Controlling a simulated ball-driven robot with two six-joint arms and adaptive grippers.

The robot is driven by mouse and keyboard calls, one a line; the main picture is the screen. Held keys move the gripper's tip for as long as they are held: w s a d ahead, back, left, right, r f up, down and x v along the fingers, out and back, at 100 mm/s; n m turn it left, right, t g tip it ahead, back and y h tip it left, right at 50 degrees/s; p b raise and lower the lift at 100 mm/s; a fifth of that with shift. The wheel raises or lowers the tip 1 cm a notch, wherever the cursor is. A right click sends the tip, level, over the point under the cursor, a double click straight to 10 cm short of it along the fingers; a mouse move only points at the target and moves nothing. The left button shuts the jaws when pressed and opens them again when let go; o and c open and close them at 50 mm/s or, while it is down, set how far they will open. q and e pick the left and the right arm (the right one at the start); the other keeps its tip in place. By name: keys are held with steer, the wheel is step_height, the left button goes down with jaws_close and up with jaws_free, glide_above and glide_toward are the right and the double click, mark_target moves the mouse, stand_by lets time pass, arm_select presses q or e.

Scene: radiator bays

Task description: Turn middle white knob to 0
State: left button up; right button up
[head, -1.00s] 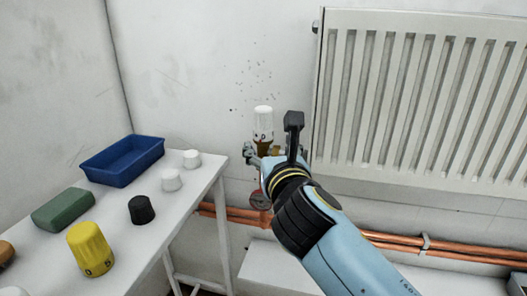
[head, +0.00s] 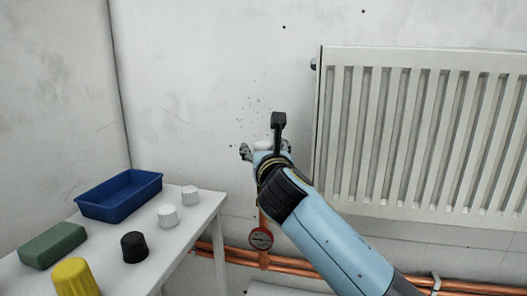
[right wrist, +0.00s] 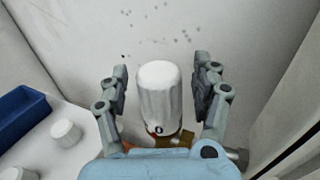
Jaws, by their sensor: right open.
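A white ribbed knob (right wrist: 158,100) sits on a brass valve (right wrist: 172,138) in the right wrist view. A dark 0 shows low on its near side, with a bit of red beside it. My right gripper (right wrist: 165,76) is open, one finger on each side of the knob, with visible gaps on both sides. In the head view my right gripper (head: 262,136) hides most of the knob; only its pale top (head: 262,146) shows. My left gripper is not in view.
A white radiator (head: 420,140) hangs at the right. A red-rimmed gauge (head: 261,239) and copper pipes (head: 300,268) are below the valve. A white table (head: 190,222) at the left bears a blue tray (head: 120,197), loose knobs and a green block (head: 52,246).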

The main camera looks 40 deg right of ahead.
steer(key=shift+c, duration=0.2)
steer(key=c, duration=1.2)
steer(key=shift+f+m+g+h+b, duration=0.1)
steer(key=shift+m+g+h+b, duration=0.25)
steer(key=shift+m+g+h, duration=0.95)
steer(key=shift+m+h, duration=0.3)
steer(key=shift+h, duration=0.4)
steer(key=o, duration=1.2)
steer(key=shift+o, duration=0.2)
